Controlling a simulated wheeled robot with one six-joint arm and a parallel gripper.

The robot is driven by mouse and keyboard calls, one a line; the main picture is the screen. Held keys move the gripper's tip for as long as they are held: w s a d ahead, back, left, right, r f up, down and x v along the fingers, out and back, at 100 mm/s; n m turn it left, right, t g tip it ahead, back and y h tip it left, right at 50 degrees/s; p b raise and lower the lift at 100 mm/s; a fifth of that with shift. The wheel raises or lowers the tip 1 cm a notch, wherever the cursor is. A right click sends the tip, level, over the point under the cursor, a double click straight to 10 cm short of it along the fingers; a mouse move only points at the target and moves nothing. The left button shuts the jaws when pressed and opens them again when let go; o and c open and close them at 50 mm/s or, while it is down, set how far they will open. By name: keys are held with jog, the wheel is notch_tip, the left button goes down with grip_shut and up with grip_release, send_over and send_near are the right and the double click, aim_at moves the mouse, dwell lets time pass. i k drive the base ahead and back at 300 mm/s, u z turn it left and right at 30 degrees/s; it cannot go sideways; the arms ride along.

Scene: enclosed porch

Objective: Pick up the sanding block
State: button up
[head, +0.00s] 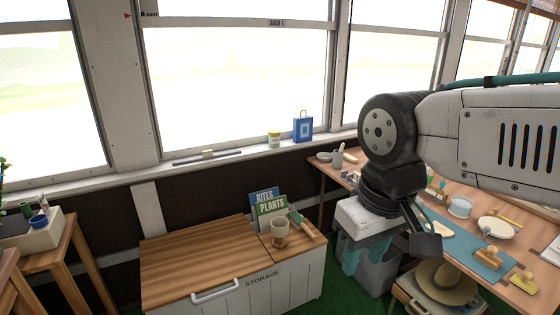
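I cannot make out for certain which object is the sanding block. A small wooden block with a knob-like top (487,257) sits on the blue mat (463,238) on the right-hand table; it may be the sanding block. A yellowish piece (523,281) lies nearer the table's front edge. My gripper (365,259) hangs pointing down, left of these things and in front of a grey bin. Its two teal fingers are apart with nothing visible between them. My arm hides part of the table.
A storage chest (190,245) holds a cup (280,233) and books (265,203). The right-hand table (540,231) also carries a plate (496,228) and a clear dish (461,207). A hat (442,283) lies below its front edge. A side table (55,246) stands left.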

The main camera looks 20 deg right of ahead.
aim_at(488, 257)
jog(key=i, duration=1.4)
jog(key=z, duration=1.85)
